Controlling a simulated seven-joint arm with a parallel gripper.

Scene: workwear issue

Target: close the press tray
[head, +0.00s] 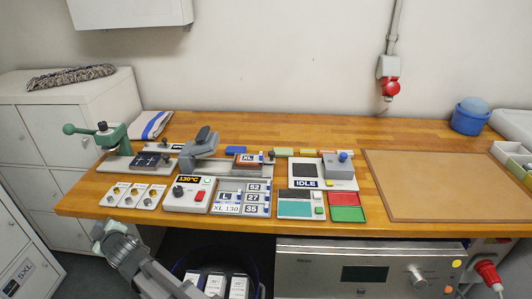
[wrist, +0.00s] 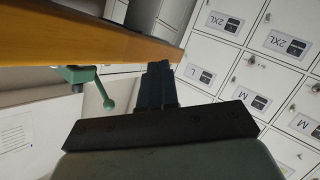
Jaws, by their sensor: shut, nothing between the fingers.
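A grey press (head: 203,142) stands left of the table's middle, its head raised at a tilt. A brown-red block marked XL (head: 246,160) lies to its right. A green hand press (head: 108,135) with a ball-ended lever stands on the left. A dark plate with pale crosses (head: 148,161) lies to its right. I cannot tell which flat part is the press tray. My gripper (wrist: 155,88) is shut and empty in the wrist view, by the table edge, apart from the green lever (wrist: 105,95). In the head view my arm is low at the front left; its fingertips are not clear.
A control box reading 130°C (head: 188,194) and size tiles (head: 241,196) sit in front of the grey press. An IDLE unit (head: 322,172) stands to the right. A brown mat (head: 435,185) lies bare at the right. Lockers (wrist: 245,70) stand beside the table.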

